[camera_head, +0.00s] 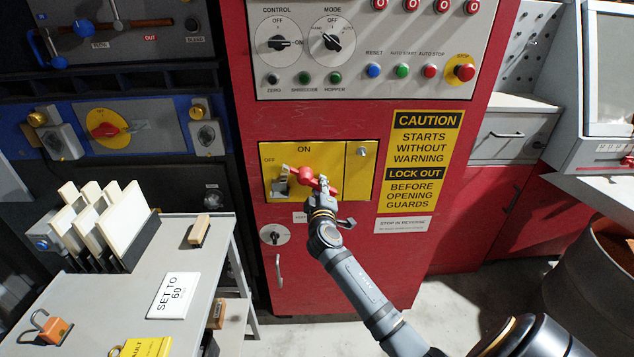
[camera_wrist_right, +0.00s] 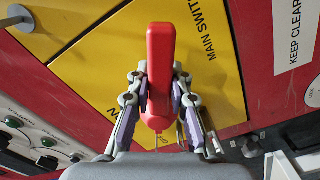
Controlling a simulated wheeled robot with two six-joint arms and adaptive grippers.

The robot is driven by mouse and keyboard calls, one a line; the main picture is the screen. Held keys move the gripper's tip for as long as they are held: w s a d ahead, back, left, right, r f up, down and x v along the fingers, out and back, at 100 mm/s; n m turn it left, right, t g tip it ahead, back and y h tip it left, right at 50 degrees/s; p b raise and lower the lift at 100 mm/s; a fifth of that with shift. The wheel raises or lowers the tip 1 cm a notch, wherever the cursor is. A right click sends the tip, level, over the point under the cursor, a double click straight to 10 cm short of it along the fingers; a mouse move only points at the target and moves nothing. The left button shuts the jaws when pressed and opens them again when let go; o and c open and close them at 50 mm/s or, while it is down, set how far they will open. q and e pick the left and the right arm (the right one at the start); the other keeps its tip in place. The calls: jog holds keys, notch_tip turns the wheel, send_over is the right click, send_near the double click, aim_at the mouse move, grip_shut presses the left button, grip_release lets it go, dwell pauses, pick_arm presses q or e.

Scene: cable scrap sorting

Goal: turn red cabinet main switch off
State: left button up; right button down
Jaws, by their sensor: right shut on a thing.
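The red cabinet (camera_head: 345,255) stands in the middle of the head view. Its main switch is a yellow panel (camera_head: 356,185) with ON printed at the top and OFF at the upper left. The red switch handle (camera_head: 306,175) slopes slightly down to the right across the panel, partly hidden by my gripper. My right gripper (camera_head: 322,187) is at the handle. In the wrist view the red handle (camera_wrist_right: 160,70) stands between the two fingers of the right gripper (camera_wrist_right: 160,95), which are shut on it. My left gripper is not in view.
A control panel (camera_head: 340,95) with knobs and buttons is above the switch, and a caution sign (camera_head: 419,150) is to its right. A grey table (camera_head: 215,265) with upright plates and a SET TO 60 card (camera_head: 174,295) stands at the lower left.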

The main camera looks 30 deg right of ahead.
jog(key=n+p, duration=0.1)
jog(key=r+n+p, duration=0.1)
jog(key=n, duration=0.1)
jog(key=shift+s+d+r+p, duration=0.15)
jog(key=shift+d+r+p, duration=0.1)
jog(key=shift+r+p, duration=0.15)
jog(key=shift+r+n+p, duration=0.15)
jog(key=shift+n+p, duration=0.35)
jog(key=shift+n, duration=0.25)
jog(key=shift+r+n+p, duration=0.15)
jog(key=shift+n+p, duration=0.35)
jog(key=shift+n, duration=0.25)
jog(key=c, duration=1.2)
grip_release()
jog(key=shift+s+a, duration=0.1)
jog(key=shift+s, duration=0.1)
jog(key=v, duration=1.1)
jog(key=shift+s+a, duration=0.2)
jog(key=shift+s, duration=0.05)
